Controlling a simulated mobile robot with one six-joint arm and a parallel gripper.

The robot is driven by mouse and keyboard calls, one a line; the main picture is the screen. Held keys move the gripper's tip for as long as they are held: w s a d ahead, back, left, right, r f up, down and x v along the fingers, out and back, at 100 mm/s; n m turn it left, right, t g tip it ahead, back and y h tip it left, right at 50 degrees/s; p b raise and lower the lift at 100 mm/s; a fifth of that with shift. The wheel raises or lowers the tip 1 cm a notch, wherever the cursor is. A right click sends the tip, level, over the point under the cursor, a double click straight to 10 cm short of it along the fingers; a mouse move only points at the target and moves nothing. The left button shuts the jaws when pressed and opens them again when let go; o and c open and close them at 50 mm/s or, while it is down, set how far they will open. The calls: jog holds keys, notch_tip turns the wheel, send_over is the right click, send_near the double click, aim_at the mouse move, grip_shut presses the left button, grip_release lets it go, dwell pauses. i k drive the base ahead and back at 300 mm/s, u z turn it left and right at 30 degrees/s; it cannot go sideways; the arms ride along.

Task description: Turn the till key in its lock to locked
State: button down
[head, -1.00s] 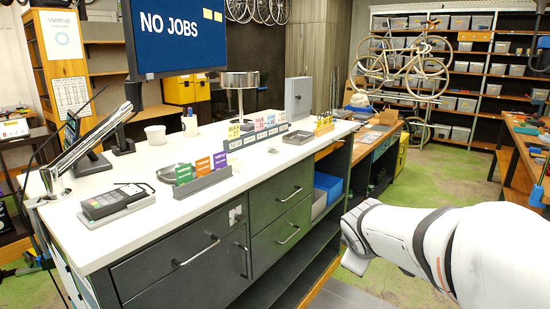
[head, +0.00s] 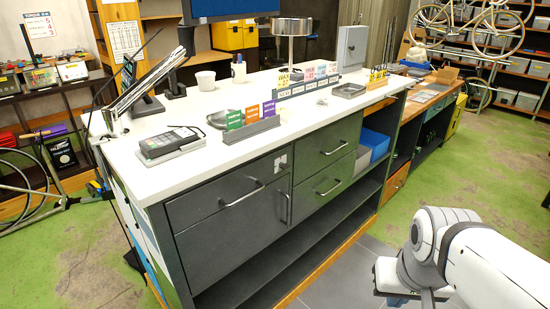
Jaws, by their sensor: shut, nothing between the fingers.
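A dark grey counter cabinet (head: 335,198) with a white top stands in the middle of the head view. A small light lock plate (head: 281,163) sits on its front, at the right end of the upper left drawer (head: 215,196). A small dark spot shows on the plate. The key and its angle are too small to make out. My gripper (head: 400,298) is at the lower right, low and well apart from the lock plate. It is shut and empty, with its tips partly hidden by my wrist and the frame edge.
A card terminal (head: 172,143), coloured card holder (head: 250,127) and screen stand (head: 145,85) are on the countertop. Bar handles (head: 243,194) stick out from the drawers. Open shelves (head: 300,254) lie below.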

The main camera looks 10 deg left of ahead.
aim_at(286, 166)
jog(key=u, duration=0.05)
jog(key=k, duration=1.15)
jog(key=z, duration=0.6)
jog(key=i, duration=1.9)
jog(key=u, duration=0.5)
jog(key=k, duration=0.75)
jog(key=u, duration=0.25)
jog(key=i, duration=0.75)
jog(key=z, duration=0.05)
